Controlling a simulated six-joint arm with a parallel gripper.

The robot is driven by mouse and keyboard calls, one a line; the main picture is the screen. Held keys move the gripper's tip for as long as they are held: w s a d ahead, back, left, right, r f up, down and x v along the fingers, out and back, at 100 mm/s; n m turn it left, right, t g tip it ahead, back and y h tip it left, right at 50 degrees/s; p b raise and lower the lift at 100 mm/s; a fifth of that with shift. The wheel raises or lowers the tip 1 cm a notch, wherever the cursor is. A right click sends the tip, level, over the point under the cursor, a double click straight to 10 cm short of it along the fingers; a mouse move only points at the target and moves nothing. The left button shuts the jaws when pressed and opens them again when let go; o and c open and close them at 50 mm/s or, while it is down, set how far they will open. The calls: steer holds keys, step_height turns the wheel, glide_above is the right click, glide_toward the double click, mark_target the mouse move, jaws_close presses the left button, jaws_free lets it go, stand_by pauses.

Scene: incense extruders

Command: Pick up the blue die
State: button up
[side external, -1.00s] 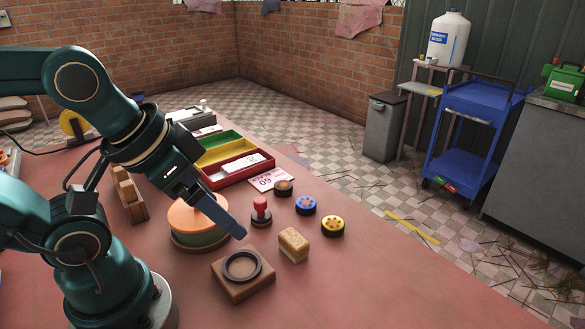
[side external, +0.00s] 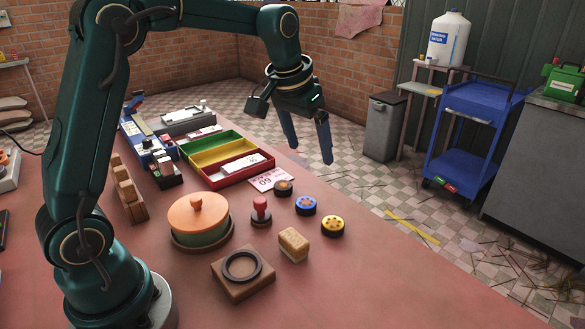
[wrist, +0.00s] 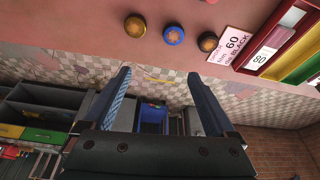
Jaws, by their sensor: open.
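The blue die (side external: 306,206) is a small round disc with orange-looking spots, lying flat on the red-pink table (side external: 370,285) near its far right edge. It also shows at the top of the wrist view (wrist: 174,36). A yellow die (side external: 332,226) lies on one side of it and a dark die with a tan top (side external: 283,188) on the other, with small gaps between. My gripper (side external: 312,156) is open and empty, raised high near the table's far edge, apart from all the dies. In the wrist view its two fingers (wrist: 159,74) point toward the dies, with floor showing between them.
A red stamp (side external: 261,212), a tan block (side external: 293,245) and a wooden block with a dark ring (side external: 243,272) stand near the dies. A lidded round pot (side external: 200,220), a coloured tray (side external: 226,160) and a card (side external: 270,179) are also close. The table's right front is clear.

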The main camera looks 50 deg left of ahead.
steer(key=g, duration=0.2)
glide_above(306, 202)
steer(key=shift+n, duration=0.3)
steer(key=f, duration=0.5)
steer(key=d+f, duration=0.1)
steer(key=f, duration=0.1)
steer(key=shift+s+f, duration=0.15)
steer(key=shift+f, duration=0.1)
steer(key=f, duration=0.5)
steer(key=a+f, duration=0.1)
steer(key=f, duration=0.2)
steer(key=shift+f, duration=0.1)
jaws_close()
